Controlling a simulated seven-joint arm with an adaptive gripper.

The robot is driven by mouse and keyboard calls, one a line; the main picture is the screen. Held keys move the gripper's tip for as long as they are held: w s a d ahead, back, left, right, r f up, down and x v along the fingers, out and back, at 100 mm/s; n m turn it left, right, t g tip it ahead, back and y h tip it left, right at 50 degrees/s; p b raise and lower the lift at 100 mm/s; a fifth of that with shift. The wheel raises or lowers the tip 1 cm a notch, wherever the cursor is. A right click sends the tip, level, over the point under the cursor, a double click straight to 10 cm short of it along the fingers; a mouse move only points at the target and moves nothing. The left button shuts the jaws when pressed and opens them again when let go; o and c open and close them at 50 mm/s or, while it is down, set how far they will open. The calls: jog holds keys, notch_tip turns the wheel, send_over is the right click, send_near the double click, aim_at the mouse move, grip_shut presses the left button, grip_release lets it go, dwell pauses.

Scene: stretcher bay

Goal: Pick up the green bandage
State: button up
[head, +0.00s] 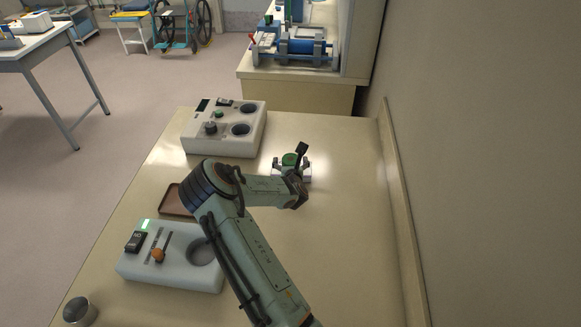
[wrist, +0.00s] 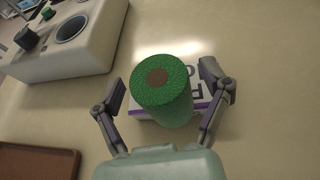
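The green bandage (wrist: 161,82) is a roll with a brown core, standing upright in the wrist view. A white box with purple edging (wrist: 197,99) is close against it or under it; I cannot tell which. My gripper (wrist: 167,86) is open, with one finger on each side of the roll and visible gaps.
A white device with dials and round wells (head: 225,128) stands behind and left. A second device (head: 172,258) is at front left, near a brown tray (head: 177,200) and a metal cup (head: 79,311). A wall (head: 470,160) bounds the right side. The right tabletop is clear.

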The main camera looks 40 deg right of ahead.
jog(key=c, duration=0.9)
jog(key=shift+c, duration=0.2)
jog(key=shift+r, duration=0.1)
